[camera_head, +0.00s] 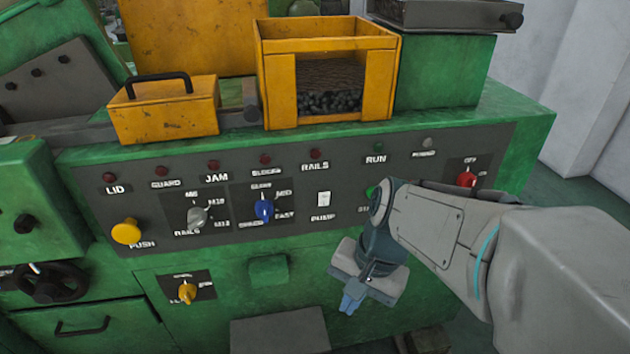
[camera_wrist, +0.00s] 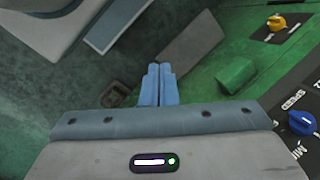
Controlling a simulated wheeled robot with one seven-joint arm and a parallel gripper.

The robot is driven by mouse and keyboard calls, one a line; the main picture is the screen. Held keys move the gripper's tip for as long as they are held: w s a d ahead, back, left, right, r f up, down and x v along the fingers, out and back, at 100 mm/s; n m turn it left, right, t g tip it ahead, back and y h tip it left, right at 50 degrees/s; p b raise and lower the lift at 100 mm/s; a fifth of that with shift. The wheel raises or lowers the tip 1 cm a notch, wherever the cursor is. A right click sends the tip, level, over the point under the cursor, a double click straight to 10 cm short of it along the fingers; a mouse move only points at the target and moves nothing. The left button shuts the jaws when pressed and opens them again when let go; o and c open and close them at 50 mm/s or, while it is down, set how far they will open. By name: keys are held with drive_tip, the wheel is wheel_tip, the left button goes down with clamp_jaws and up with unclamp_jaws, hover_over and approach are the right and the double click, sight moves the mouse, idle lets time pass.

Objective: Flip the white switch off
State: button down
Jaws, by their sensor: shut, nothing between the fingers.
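The white switch (camera_head: 324,199) is a small rocker on the grey control panel, above the label PUMP, in the head view. It lies between the blue knob and my arm. My gripper (camera_head: 351,302) is below and slightly right of it, in front of the green machine body, with its blue fingers pointing down. In the wrist view the two fingers (camera_wrist: 158,84) are together with nothing between them. The gripper is apart from the switch. I cannot make out the switch in the wrist view.
The panel (camera_head: 140,205) also carries a blue knob (camera_head: 264,208), a grey knob (camera_head: 197,216), a yellow push button (camera_head: 127,231) and a red knob (camera_head: 466,180). A yellow knob (camera_head: 187,292) sits below. A green block (camera_head: 268,270) juts out left of my gripper.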

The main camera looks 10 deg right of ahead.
drive_tip(key=w+a+f+m+t+y+b, duration=0.1)
drive_tip(key=w+m+y+b, duration=0.1)
drive_tip(key=m+y, duration=0.5)
drive_tip(key=w+a+f+m+t+y+b, duration=0.1)
drive_tip(key=w+m+y, duration=0.15)
drive_tip(key=m, duration=0.95)
drive_tip(key=w+d+m+t+b, duration=0.1)
drive_tip(key=w+d+m+t, duration=0.3)
drive_tip(key=m, duration=0.4)
drive_tip(key=w+d+m+t+b, duration=0.2)
drive_tip(key=w+d+m+t, duration=0.2)
drive_tip(key=d+m+t, duration=0.3)
drive_tip(key=shift+w+d+r+m+y, duration=0.25)
drive_tip(key=shift+d+m+y, duration=0.2)
drive_tip(key=shift+d+m, duration=0.55)
drive_tip(key=shift+a, duration=0.25)
